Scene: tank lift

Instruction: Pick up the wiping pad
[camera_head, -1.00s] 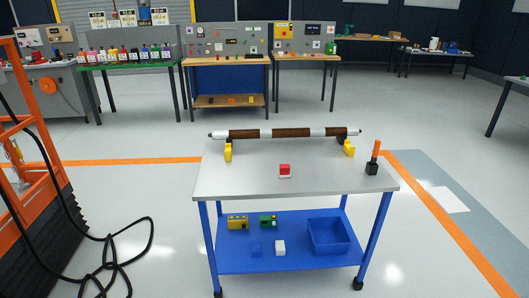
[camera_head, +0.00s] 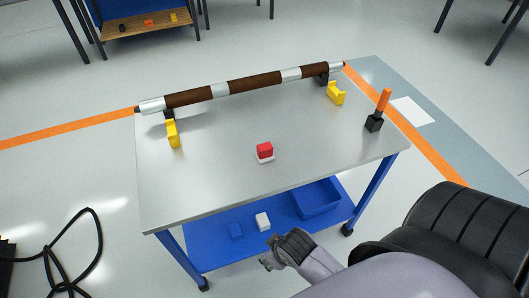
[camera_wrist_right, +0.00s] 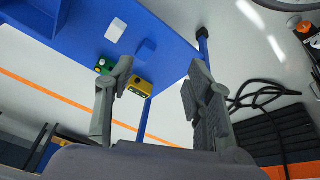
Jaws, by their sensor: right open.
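The likely wiping pad (camera_head: 265,151), a small red block on a white base, lies on the grey top of the blue cart (camera_head: 220,145) in the head view, near its front middle. My right gripper (camera_head: 269,256) is low in front of the cart, nearer to me than the pad and apart from it. In the right wrist view my right gripper (camera_wrist_right: 158,82) has its two fingers spread with nothing between them. The pad does not show in that view. My left gripper is not in view.
A brown and silver roller (camera_head: 255,85) lies along the cart's back edge, with yellow blocks (camera_head: 173,134) near its ends. An orange-handled tool (camera_head: 382,105) stands at the right. The lower shelf holds a blue bin (camera_head: 317,198) and a white block (camera_head: 263,221). Black cable (camera_head: 75,262) lies on the floor.

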